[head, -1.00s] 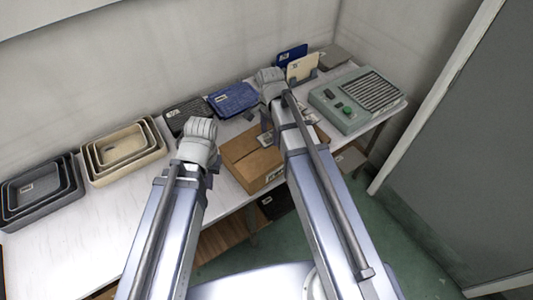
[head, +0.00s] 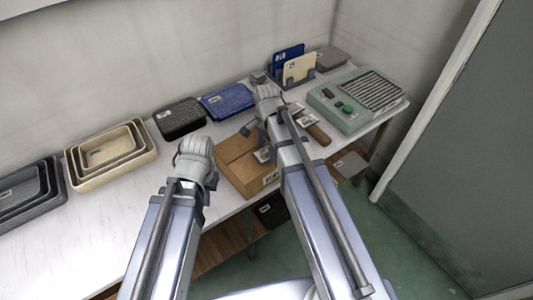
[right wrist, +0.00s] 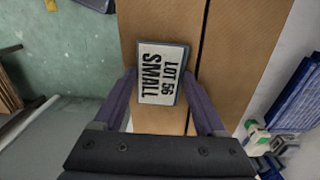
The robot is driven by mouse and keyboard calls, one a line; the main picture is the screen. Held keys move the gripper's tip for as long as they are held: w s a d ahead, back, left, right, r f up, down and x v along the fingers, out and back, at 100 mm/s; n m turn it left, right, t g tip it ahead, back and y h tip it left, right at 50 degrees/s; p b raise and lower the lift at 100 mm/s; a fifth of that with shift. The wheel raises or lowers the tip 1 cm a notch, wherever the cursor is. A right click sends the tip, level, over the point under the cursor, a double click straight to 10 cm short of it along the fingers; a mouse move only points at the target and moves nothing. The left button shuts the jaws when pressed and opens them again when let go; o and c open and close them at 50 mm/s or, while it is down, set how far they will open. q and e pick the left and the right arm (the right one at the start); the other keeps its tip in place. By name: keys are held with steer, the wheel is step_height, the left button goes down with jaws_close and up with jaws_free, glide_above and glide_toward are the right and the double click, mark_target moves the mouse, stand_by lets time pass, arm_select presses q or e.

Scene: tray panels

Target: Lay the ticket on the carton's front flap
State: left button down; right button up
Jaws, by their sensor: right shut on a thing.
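The brown carton (head: 236,150) stands on the table near its front edge, partly behind my right arm. My right gripper (right wrist: 160,78) is shut on the ticket (right wrist: 162,60), a small white card with a dark edge reading "LOT 56 SMALL". In the right wrist view the ticket is over the carton's front flap (right wrist: 150,22), left of the dark seam. I cannot tell whether it touches the flap. In the head view the ticket (head: 263,154) shows beside my right arm. My left gripper (head: 210,180) is left of the carton, mostly hidden behind its wrist.
Nested cream trays (head: 72,168), nested grey trays (head: 58,190), a black tray (head: 181,118) and a blue tray (head: 227,100) line the table. A rack with panels (head: 299,68) and a green device (head: 340,113) stand at right. Bare tabletop lies at front left.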

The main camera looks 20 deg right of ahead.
mark_target(267, 152)
arm_select(q)
steer(key=shift+f, duration=0.15)
arm_select(e)
steer(key=shift+f, duration=0.1)
arm_select(q)
steer(key=shift+f, duration=0.1)
arm_select(e)
steer(key=shift+f, duration=0.1)
steer(key=shift+f, duration=0.15)
steer(key=o, duration=1.3)
steer(key=shift+c, duration=0.2)
step_height(267, 152, up, 13)
steer(key=p, duration=1.2)
arm_select(q)
step_height(267, 152, up, 12)
arm_select(e)
steer(key=s+a+n+h, duration=0.1)
steer(key=s+a+n, duration=0.9)
steer(key=s+n, duration=0.4)
steer(key=n, duration=0.3)
steer(key=shift+f+n, duration=0.2)
steer(key=shift+n, duration=0.2)
